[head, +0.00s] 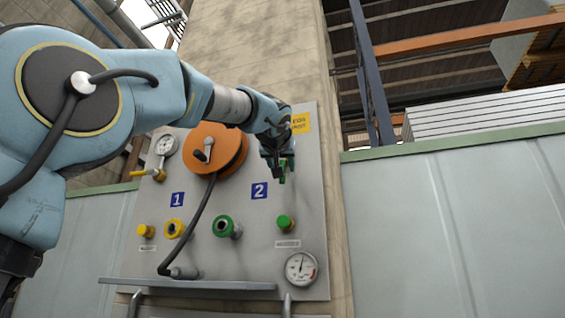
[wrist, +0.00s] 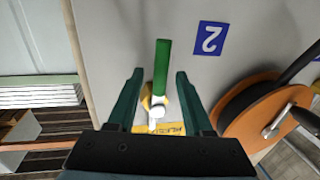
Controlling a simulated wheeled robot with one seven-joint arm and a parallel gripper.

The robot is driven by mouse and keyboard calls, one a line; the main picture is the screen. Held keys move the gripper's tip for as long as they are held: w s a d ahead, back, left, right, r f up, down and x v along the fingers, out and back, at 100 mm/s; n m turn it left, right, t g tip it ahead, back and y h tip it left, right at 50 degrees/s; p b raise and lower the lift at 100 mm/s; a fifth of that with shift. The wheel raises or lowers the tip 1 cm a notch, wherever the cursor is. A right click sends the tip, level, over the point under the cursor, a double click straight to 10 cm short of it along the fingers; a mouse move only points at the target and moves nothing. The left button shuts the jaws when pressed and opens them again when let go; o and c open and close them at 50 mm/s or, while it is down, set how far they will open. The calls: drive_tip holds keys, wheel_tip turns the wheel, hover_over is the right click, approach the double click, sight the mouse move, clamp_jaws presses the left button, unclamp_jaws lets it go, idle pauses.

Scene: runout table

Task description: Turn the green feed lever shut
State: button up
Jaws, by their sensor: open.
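The green feed lever (wrist: 162,64) shows in the wrist view as a straight green bar on a white and brass valve (wrist: 157,103). The bar runs up the picture from the valve. My gripper (wrist: 160,75) is open, with one finger on each side of the lever and a visible gap to each. In the head view my gripper (head: 274,165) is at the upper right of the grey panel and hides most of the lever. A small green piece of the lever (head: 284,175) shows beside the fingers.
An orange hose reel (head: 230,160) with a crank sits close left of my gripper. A yellow lever (head: 145,173) with a gauge is farther left. Green and yellow fittings, a lower gauge (head: 301,268) and a ledge (head: 190,284) are below. A yellow sign (head: 301,123) is above.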

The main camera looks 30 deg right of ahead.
drive_tip(key=shift+w+d, duration=0.4)
drive_tip(key=shift+w, duration=0.2)
drive_tip(key=shift+c, duration=0.4)
clamp_jaws()
idle(0.7)
